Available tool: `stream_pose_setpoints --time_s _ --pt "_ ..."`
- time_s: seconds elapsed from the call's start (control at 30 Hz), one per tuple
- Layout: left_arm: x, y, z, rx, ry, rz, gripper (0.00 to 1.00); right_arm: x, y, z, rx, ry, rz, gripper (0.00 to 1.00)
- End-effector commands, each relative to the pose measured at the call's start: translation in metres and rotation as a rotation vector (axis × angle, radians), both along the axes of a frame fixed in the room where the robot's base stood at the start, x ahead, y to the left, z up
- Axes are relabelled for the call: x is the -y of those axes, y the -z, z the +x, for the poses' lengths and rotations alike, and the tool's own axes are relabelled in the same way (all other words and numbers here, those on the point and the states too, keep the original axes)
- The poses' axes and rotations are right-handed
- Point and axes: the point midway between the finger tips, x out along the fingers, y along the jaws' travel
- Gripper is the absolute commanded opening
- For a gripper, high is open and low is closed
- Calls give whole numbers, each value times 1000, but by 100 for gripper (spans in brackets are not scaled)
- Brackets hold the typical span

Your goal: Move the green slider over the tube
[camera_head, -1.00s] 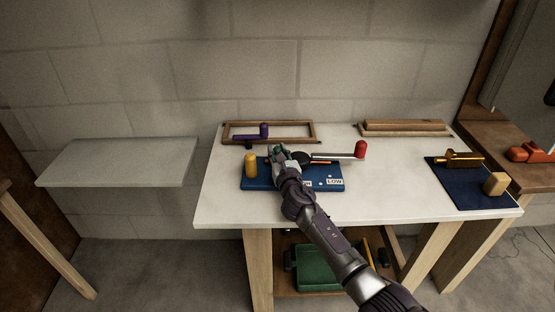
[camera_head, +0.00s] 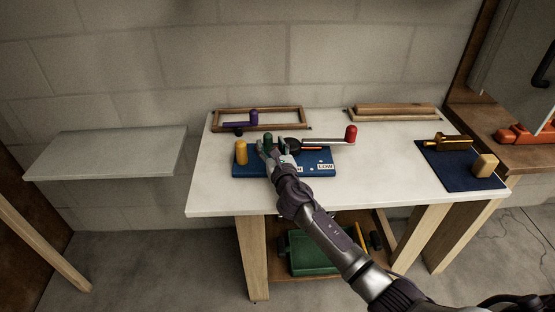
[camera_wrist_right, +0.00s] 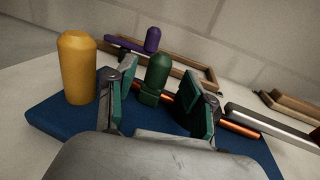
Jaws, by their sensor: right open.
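The green slider (camera_wrist_right: 154,80) is a rounded green knob on a small green base. The slider's lower contact with the tube is partly hidden. My left gripper is out of view.
A yellow post (camera_wrist_right: 77,68) stands left of the slider. A grey lever with a red knob (camera_head: 351,134) reaches right. A purple handle (camera_head: 240,122) lies by a wooden frame behind. A dark blue mat (camera_head: 450,172) with brass and wood pieces is at the right. The white table's front left is clear.

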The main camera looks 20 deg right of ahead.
Motion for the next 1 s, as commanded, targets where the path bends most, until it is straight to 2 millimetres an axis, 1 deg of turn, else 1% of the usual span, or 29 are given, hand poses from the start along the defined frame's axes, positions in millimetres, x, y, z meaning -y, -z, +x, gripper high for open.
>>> stream_pose_setpoints --time_s 0.03,0.2,0.3,0.4,0.5,0.6,1.0 --pt "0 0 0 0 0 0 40 0 1 -12 -1 -1 -2 53" --pt "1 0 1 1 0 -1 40 -3 1 -47 -1 -1 -1 53" --pt "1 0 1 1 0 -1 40 -4 1 -64 -2 -1 0 53" --pt "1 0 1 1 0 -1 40 -5 1 -75 -1 -1 -1 53" --pt "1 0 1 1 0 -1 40 -5 0 -81 -1 0 0 53" --pt "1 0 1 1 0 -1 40 -5 0 -83 0 1 1 53" --pt "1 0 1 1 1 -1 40 -5 0 -82 0 1 0 53"
